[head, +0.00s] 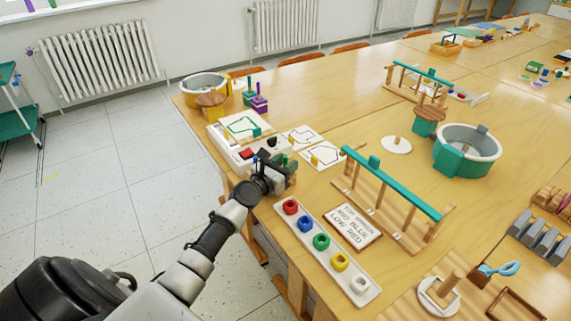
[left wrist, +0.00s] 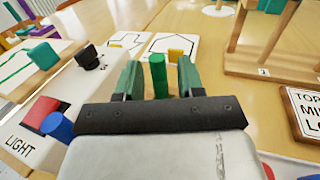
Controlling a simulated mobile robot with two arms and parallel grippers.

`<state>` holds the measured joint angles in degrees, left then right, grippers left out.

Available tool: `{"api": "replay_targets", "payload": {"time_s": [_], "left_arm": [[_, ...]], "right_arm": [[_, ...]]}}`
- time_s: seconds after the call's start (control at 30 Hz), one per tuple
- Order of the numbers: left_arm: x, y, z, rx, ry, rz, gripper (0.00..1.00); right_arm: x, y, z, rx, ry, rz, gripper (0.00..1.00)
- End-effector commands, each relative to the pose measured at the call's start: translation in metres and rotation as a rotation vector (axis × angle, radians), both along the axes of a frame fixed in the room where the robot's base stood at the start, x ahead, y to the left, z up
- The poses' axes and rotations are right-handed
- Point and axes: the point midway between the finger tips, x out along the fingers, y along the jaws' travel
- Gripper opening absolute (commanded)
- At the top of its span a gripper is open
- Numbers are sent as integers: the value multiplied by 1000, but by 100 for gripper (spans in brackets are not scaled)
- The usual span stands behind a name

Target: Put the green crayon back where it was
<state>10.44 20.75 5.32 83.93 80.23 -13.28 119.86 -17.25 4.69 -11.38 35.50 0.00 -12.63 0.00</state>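The green crayon (left wrist: 157,76) is an upright-looking green cylinder in the left wrist view. It is between the two green fingers of my left gripper (left wrist: 158,84), with a gap visible on each side. The gripper is open around it. Its lower end is hidden by the gripper body, so I cannot tell what it rests on. In the head view my left gripper (head: 285,170) is at the near edge of the table, beside the white tray. My right gripper is not in view.
White drawing cards (head: 326,155) lie beyond. A long tray of coloured rings (head: 330,258) and a green-topped wooden frame (head: 395,183) stand at right.

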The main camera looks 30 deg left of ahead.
Motion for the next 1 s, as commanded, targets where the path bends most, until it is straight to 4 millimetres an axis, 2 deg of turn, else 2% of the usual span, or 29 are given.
{"api": "replay_targets", "payload": {"time_s": [0.23, 0.37, 0.7, 0.83, 1.0], "left_arm": [[-1, 0, 6, 2, 0, 0, 38], [-21, 1, 3, 0, 3, -1, 38], [-93, 7, 2, 1, 3, -1, 38], [-110, 8, 2, 0, 1, -1, 38], [-120, 9, 3, 1, 0, -1, 38]], "right_arm": [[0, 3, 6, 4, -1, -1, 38], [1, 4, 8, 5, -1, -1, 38], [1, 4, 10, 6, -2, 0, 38], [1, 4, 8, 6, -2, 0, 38], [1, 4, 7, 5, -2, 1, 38]]}}
